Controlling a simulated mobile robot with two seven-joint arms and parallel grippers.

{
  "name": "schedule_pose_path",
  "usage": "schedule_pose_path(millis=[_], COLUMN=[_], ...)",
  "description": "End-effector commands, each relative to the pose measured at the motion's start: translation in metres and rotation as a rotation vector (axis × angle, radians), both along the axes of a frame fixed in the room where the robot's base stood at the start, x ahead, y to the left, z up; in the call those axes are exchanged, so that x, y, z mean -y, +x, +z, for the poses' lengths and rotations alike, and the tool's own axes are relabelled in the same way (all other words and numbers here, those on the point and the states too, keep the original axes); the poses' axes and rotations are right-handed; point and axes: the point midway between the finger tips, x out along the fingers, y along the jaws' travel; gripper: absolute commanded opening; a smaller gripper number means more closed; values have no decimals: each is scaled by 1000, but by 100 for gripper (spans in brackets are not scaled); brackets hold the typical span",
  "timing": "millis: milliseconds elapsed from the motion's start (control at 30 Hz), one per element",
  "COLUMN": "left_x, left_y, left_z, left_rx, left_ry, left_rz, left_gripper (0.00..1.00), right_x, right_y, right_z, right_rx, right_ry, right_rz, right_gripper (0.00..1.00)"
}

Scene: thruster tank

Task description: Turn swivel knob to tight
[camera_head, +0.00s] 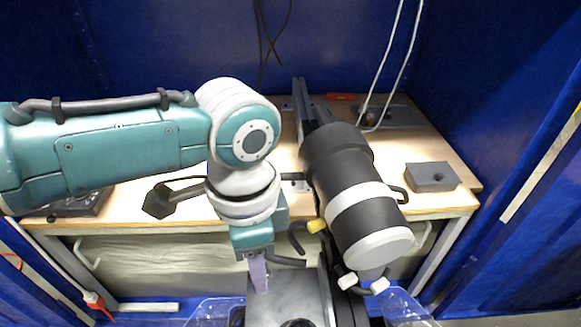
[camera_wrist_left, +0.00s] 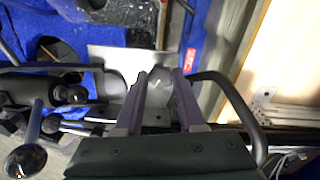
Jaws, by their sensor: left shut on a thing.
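My left gripper (camera_head: 258,275) reaches down at the bottom centre of the head view, in front of the table and left of the large black-and-white thruster. My right gripper is not in view.
The thruster (camera_head: 352,185) with its white band leans toward me, close right of my left wrist. A grey metal plate (camera_head: 282,302) lies below the gripper. The wooden table (camera_head: 420,150) carries a grey block (camera_head: 431,176). Blue walls enclose the place.

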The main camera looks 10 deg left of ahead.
Motion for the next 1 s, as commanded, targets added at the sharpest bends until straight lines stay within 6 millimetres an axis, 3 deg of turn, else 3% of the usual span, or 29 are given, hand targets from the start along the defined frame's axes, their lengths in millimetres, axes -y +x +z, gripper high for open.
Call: schedule_pose_path(millis=[1000], left_x=[1], left_y=[2], left_z=[0], left_rx=[1], left_ry=[-3], left_rz=[-924], left_gripper=[0], right_x=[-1], right_y=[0], right_z=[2], right_rx=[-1], right_ry=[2], right_rz=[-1], right_gripper=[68])
